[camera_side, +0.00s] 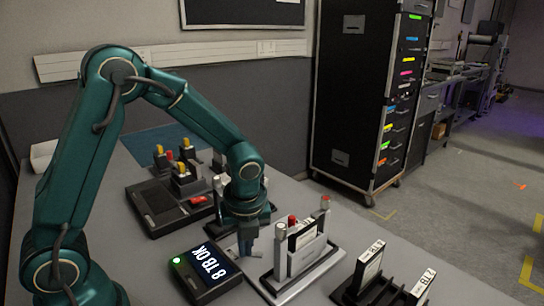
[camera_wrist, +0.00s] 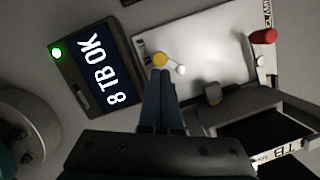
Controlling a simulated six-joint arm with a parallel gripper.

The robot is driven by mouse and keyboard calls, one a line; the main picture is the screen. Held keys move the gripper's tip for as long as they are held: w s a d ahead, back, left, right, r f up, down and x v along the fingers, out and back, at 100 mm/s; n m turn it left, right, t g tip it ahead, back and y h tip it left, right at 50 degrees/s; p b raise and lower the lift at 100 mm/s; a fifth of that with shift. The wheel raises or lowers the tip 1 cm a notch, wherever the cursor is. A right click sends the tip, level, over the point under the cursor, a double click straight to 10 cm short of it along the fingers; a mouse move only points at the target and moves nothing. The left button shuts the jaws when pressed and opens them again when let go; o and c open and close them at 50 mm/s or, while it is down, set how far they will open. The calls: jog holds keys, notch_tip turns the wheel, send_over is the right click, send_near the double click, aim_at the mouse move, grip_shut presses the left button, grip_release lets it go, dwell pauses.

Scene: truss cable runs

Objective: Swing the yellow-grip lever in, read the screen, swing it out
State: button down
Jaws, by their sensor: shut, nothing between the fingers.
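The yellow grip (camera_wrist: 160,59) of the lever shows from above in the wrist view, on a pale plate (camera_wrist: 205,40) beside a small white knob (camera_wrist: 181,70). I cannot tell its swing angle. My gripper (camera_wrist: 160,76) is shut and empty, its fingertips just below the yellow grip in the picture; I cannot tell whether they touch. In the side view my gripper (camera_side: 247,250) points down between the screen and the drive dock (camera_side: 300,280), and I cannot make out the yellow grip there. The screen (camera_side: 211,266) reads "8 TB OK" with a green light lit; it also shows in the wrist view (camera_wrist: 95,65).
A red grip (camera_wrist: 263,36) stands at the plate's right. A drive (camera_side: 304,240) stands upright in the dock. A black rack with drives (camera_side: 385,287) is at the front right. A black unit (camera_side: 155,208) with yellow and red knobs lies behind.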

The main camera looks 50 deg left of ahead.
jog(key=shift+a+m, duration=0.25)
jog(key=shift+m, duration=0.55)
jog(key=shift+w+a+m+t+h, duration=0.1)
jog(key=shift+a+m+t+h, duration=0.15)
jog(key=shift+m, duration=0.55)
jog(key=shift+w+a+m+t+h, duration=0.15)
jog(key=shift+a+m+t, duration=0.1)
jog(key=shift+m, duration=0.55)
jog(key=shift+a, duration=0.1)
jog(key=shift+w+a, duration=0.6)
jog(key=shift+w, duration=0.1)
jog(key=shift+d, duration=0.15)
jog(key=shift+w+d, duration=0.1)
jog(key=shift+d, duration=0.6)
jog(key=shift+r, duration=0.1)
jog(key=a+v, duration=0.1)
jog(key=v, duration=0.8)
jog(key=shift+s+r, duration=0.4)
jog(key=shift+r, duration=0.05)
